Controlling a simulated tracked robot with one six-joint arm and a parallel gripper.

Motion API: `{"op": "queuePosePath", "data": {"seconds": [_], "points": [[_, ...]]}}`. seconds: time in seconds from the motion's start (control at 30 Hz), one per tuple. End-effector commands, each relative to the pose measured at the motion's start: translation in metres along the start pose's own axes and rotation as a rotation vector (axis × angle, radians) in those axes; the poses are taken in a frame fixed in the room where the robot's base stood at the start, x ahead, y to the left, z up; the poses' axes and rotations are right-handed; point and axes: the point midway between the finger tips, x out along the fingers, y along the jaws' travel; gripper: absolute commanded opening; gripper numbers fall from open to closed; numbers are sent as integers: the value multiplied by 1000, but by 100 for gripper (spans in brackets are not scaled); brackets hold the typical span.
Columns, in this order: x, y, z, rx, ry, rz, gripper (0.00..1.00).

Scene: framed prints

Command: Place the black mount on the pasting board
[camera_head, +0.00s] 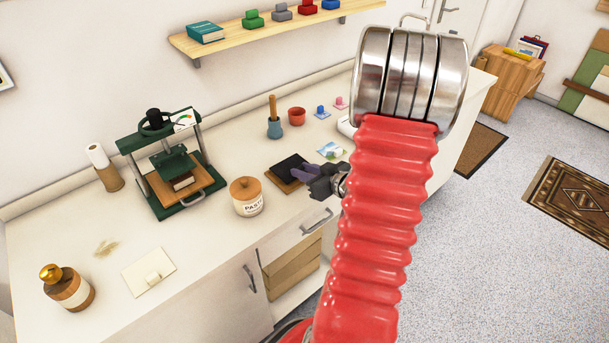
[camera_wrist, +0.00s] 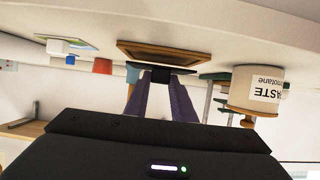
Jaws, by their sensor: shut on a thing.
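The black mount (camera_head: 290,166) is a dark flat square over the brown pasting board (camera_head: 280,184) on the white worktop. The board's left and front edges show beneath it in the head view. My gripper (camera_head: 303,172), with purple fingers, comes in from the right and is shut on the mount's near edge. The wrist view is upside down. There the mount (camera_wrist: 160,71) is a dark strip at the fingertips (camera_wrist: 163,82), close over the board (camera_wrist: 165,52). I cannot tell whether mount and board touch.
A paste jar (camera_head: 247,197) stands just left of the board. Beyond are a green press (camera_head: 172,165), a blue pot with a wooden handle (camera_head: 274,125), a red pot (camera_head: 297,116) and a small picture (camera_head: 330,150). A brown bottle (camera_head: 68,287) stands front left.

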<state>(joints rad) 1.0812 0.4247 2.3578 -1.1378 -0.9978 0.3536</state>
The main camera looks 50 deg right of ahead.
Motion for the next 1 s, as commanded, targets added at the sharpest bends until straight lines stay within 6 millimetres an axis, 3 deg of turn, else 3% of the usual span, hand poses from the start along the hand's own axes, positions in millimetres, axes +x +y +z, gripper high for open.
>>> {"op": "queuePosePath", "data": {"seconds": [0.2, 0.6, 0.63, 0.87, 1.0], "points": [[6, 0, 15, 0, 1, 0, 0], [8, 0, 18, 0, 1, 0, 0], [7, 0, 18, -1, 1, 0, 25], [7, 0, 17, -1, 1, 0, 41], [7, 0, 17, -1, 1, 1, 42]]}}
